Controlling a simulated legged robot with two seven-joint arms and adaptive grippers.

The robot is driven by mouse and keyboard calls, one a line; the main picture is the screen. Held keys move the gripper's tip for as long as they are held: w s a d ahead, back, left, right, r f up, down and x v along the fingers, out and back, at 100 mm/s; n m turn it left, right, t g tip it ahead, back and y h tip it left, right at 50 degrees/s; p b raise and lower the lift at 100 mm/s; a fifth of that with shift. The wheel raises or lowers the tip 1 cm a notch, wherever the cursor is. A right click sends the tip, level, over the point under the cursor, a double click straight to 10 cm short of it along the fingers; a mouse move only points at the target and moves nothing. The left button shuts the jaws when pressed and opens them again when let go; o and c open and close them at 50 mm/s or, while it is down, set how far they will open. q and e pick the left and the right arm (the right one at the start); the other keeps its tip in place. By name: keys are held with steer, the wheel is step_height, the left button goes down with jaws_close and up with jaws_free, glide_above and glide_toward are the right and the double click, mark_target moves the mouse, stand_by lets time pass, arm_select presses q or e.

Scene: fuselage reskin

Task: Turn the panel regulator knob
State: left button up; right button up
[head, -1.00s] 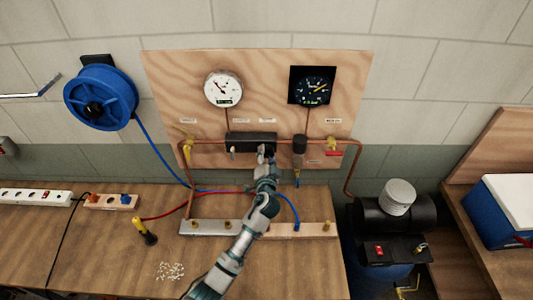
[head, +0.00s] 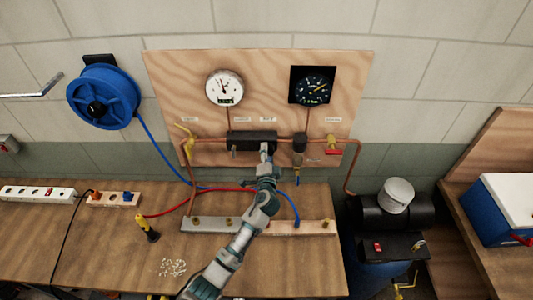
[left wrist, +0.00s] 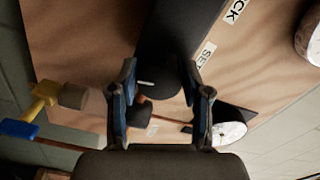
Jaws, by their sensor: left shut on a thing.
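The black regulator block (head: 240,138) is on the plywood panel (head: 200,70), below the white round gauge (head: 224,88). My left gripper (head: 265,149) reaches up from below to its front right part and hides most of the knob there. In the left wrist view, the two fingers of my left gripper (left wrist: 161,88) are on either side of the dark regulator knob (left wrist: 162,84), which has a white mark, and the gripper is shut on it. The dark block (left wrist: 180,25) shows behind. My right gripper is out of view.
A dark square gauge (head: 312,86), a red valve handle (head: 334,151) and a yellow lever (head: 184,130) are on the panel. Copper pipe and red and blue hoses run nearby. A blue hose reel (head: 102,97) hangs left.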

arm_select(q)
steer(key=shift+d, duration=0.1)
steer(key=o, duration=1.2)
steer(key=shift+d+f, duration=0.1)
steer(key=shift+d, duration=0.05)
steer(key=s, duration=1.1)
steer(key=shift+s+d, duration=0.1)
steer(key=shift+s, duration=0.3)
steer(key=shift+f, duration=0.1)
